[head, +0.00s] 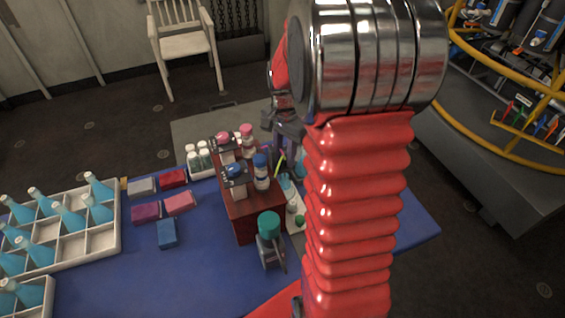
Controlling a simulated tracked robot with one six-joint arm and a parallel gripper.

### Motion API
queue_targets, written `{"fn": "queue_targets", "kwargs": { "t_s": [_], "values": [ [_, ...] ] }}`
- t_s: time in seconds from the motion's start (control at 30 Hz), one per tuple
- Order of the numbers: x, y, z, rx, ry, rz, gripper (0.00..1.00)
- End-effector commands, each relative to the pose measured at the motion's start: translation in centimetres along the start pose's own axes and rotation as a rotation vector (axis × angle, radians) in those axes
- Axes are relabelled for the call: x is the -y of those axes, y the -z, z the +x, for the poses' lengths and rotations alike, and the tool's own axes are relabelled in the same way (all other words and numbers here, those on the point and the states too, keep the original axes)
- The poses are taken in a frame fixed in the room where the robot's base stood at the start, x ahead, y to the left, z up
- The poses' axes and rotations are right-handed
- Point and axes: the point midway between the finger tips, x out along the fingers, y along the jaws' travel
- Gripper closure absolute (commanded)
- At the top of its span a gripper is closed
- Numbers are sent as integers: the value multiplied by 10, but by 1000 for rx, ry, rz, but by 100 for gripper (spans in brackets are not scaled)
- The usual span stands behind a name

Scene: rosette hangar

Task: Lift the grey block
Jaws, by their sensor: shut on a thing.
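A grey block (142,186) lies on the blue table top (120,285), left of a red block (173,179). My gripper (286,142) is well to the right of this block, above the far side of the table behind the red-brown box (246,222). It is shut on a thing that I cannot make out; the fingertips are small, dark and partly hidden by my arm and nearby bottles.
Magenta (146,211), pink (180,203) and blue (167,233) blocks lie near the grey one. White crates (112,228) with teal bottles stand left. Bottles crowd the red-brown box. A green-topped grey container (269,240) stands in front. The front middle is clear.

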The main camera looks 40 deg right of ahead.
Motion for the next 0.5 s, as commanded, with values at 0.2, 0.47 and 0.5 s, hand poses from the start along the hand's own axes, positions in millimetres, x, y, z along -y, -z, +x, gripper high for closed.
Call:
{"fn": "queue_targets", "kwargs": {
  "t_s": [0.2,0.47,0.5],
  "values": [
    [1,0,-6,-1,2,0,90],
    [1,0,-15,-1,2,0,90],
    [1,0,-16,-1,2,0,90]
  ]
}}
